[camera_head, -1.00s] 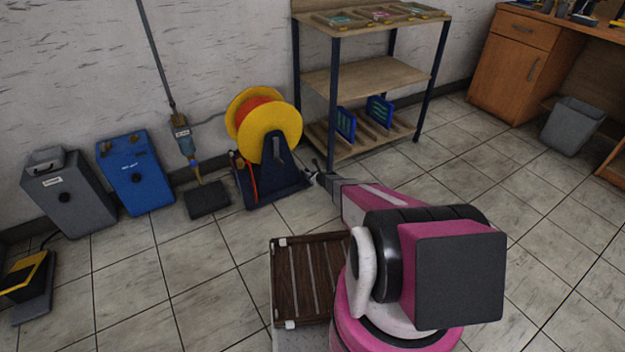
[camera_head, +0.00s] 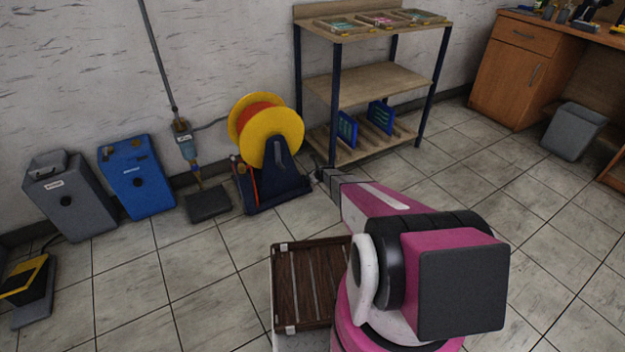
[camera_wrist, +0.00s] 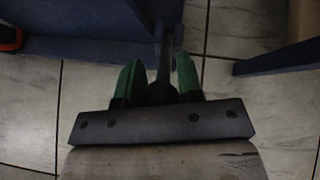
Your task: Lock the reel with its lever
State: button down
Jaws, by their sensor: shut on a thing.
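The yellow reel (camera_head: 277,140) with an orange core stands upright on a dark blue stand (camera_head: 279,196) by the wall in the head view. My gripper (camera_head: 320,174) is low, at the right side of the stand. In the wrist view my gripper's green fingers (camera_wrist: 157,68) are on either side of a dark lever (camera_wrist: 158,92) with a rounded end, and they are shut on it. The lever's rod runs away from the fingers beside the blue stand (camera_wrist: 85,50). Its far end and any lock on the reel cannot be made out.
A shelf unit (camera_head: 365,88) stands close behind and right of my gripper, with blue racks on its bottom shelf. A blue box (camera_head: 136,177) and a grey box (camera_head: 70,195) stand left of the reel. A dark slatted crate (camera_head: 308,285) is in front.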

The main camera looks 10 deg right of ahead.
jog(key=shift+w+a+r, duration=0.2)
jog(key=shift+w+r, duration=0.2)
jog(key=shift+w, duration=0.15)
jog(key=shift+w+a+r, duration=0.15)
jog(key=shift+w+r, duration=0.2)
jog(key=shift+w, duration=0.3)
jog(key=shift+f, duration=0.1)
dwell(0.9)
jog(key=c, duration=0.8)
grip_release()
jog(key=shift+d, duration=0.1)
jog(key=shift+v, duration=0.8)
jog(key=v, duration=0.9)
